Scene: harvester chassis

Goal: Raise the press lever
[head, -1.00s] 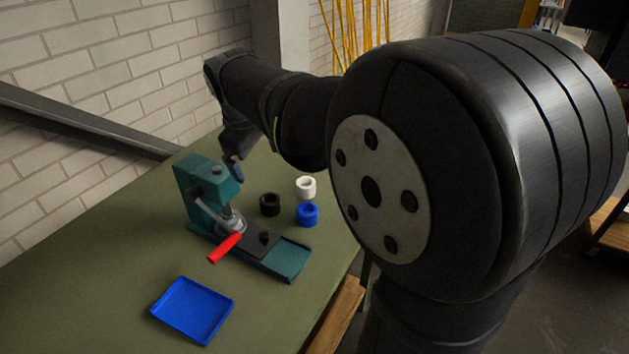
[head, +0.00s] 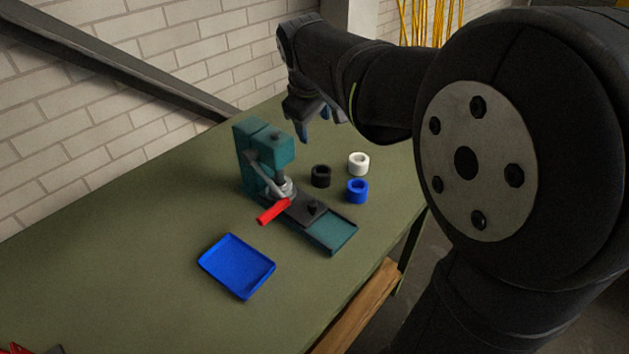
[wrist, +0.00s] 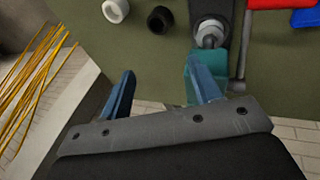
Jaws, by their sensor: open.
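The teal press (head: 262,158) stands on the green table. Its lever has a red handle (head: 273,211) that points down toward the front, low beside the black base plate. In the wrist view the red handle (wrist: 268,3) shows at the top edge, with the grey lever rod (wrist: 241,50) running down from it. My gripper (head: 317,134) is above the table behind the press, apart from the lever. In the wrist view its two blue fingers (wrist: 164,88) are spread with nothing between them, the right one overlapping the teal press head in the picture.
A black ring (head: 320,176), a white ring (head: 358,164) and a blue ring (head: 357,191) stand right of the press. A blue tray (head: 237,266) lies in front. A brick wall (head: 150,80) runs behind the table.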

